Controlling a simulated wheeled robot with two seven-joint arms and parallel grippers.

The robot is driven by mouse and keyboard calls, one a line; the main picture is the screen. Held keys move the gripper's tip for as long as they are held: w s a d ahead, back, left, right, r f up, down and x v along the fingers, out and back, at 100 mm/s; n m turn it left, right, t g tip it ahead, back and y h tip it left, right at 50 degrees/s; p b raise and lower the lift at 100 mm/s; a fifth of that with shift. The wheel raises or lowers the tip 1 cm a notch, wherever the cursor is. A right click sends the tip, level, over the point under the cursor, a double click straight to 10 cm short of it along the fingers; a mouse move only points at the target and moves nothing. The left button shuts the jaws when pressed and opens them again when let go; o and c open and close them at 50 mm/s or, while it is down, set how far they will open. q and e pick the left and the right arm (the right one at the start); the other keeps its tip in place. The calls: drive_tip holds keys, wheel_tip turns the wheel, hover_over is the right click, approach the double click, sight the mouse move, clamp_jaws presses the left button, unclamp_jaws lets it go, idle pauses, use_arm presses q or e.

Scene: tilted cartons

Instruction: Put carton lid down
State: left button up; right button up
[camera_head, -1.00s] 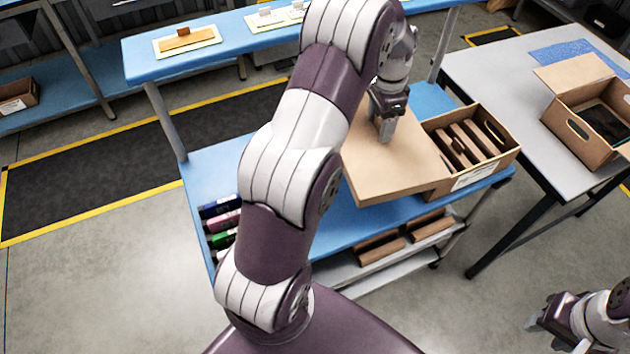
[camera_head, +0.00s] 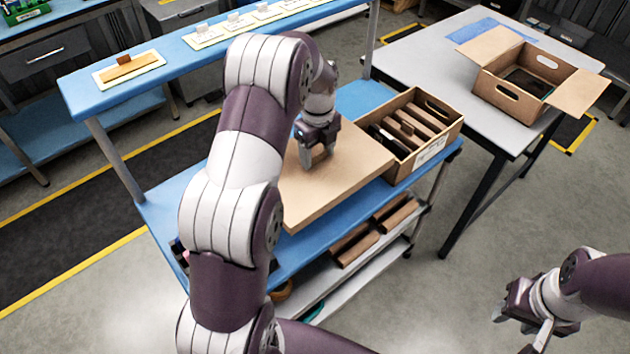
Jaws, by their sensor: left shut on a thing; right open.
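The carton lid (camera_head: 345,180) is a flat tan cardboard piece at the left of the open carton (camera_head: 440,140) on the blue cart top. My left gripper (camera_head: 318,160) points down and is shut on the lid, its fingertips at the lid's upper face. The lid looks roughly level; I cannot tell whether it touches the cart top. The carton stands uncovered, with several brown and dark items inside and a white label on its front. My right gripper (camera_head: 522,318) is open and empty at the lower right, over the floor.
The blue cart top (camera_head: 310,250) has a bare strip in front of the lid. A grey table (camera_head: 430,60) at the right bears another open carton (camera_head: 520,85) with spread flaps. A raised blue shelf (camera_head: 180,60) at the back holds small trays. Brown items lie on the lower shelf.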

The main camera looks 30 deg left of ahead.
sight(318, 161)
use_arm(q)
drive_tip(key=f, duration=0.5)
drive_tip(key=shift+w+f+p, duration=0.2)
drive_tip(key=shift+f+p, duration=0.1)
wheel_tip(318, 161, down, 4)
drive_tip(key=shift+s+r, duration=0.15)
drive_tip(key=shift+r, duration=0.1)
drive_tip(key=shift+f, duration=0.4)
drive_tip(key=shift+f, duration=0.1)
drive_tip(key=o, duration=1.1)
